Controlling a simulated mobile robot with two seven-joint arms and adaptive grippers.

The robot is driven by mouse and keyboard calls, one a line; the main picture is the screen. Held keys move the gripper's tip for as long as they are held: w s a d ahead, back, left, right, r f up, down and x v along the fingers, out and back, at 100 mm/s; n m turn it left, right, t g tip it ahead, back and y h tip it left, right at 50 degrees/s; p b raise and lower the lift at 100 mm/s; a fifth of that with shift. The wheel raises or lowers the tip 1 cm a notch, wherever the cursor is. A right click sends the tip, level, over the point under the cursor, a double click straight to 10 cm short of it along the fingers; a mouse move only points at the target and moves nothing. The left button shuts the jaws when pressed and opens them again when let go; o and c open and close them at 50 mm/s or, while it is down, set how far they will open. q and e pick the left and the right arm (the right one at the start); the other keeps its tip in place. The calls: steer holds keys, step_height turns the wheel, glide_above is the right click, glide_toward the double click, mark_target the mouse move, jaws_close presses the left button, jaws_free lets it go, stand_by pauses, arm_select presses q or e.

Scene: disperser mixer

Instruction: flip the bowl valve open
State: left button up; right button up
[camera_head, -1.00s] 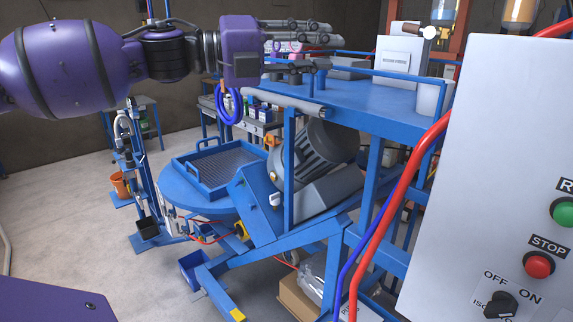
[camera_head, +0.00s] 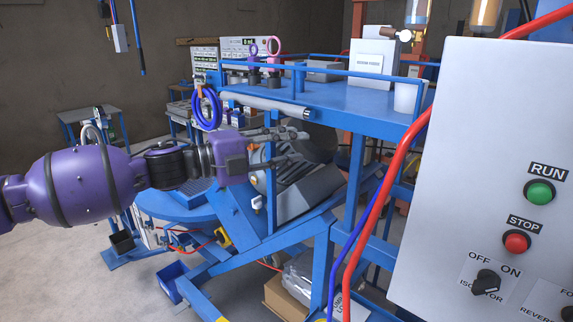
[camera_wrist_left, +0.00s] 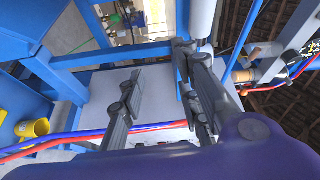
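I cannot tell for sure which part is the bowl valve. A small pale fitting (camera_head: 257,202) sits on the blue machine frame, below my left gripper (camera_head: 290,146). A yellow part (camera_head: 224,239) sits lower, near red hoses. In the left wrist view a brass-coloured fitting (camera_wrist_left: 242,75) with red and blue hoses is at the right, outside the fingers. My left gripper, also in that view (camera_wrist_left: 160,66), has its fingers spread apart with nothing between them. My right gripper is out of view.
The blue deck (camera_head: 340,112) with its rail and grey roller (camera_head: 262,103) is above my left gripper. A control panel (camera_head: 470,150) fills the right side, with red and blue hoses before it. A blue round platform (camera_head: 180,207) stands behind my arm.

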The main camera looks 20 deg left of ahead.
arm_select(q)
steer(key=shift+w+f+n, duration=0.1)
steer(key=shift+f+n, duration=0.6)
steer(key=shift+f, duration=1.25)
